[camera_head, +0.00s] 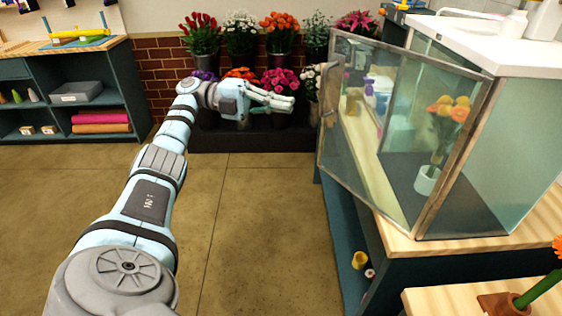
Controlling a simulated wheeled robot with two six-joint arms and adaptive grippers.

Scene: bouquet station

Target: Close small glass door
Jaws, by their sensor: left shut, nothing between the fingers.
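The small glass door (385,185) has a thin brown metal frame and hangs open from the front of a glass case with a white top (515,48). Its hinge side is near the case's front corner, and its free edge reaches left past the counter, with a small handle (328,115) on it. My left gripper (282,102) is shut and empty. It is in the air to the left of the door's free edge, apart from it in the picture. My right gripper is not in view.
A white pot of orange flowers (427,180) shows through the glass. The wooden counter (480,245) carries the case. Flower buckets (240,40) stand at the back by a brick wall. Shelves (75,95) stand at left. The floor (255,220) between is clear.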

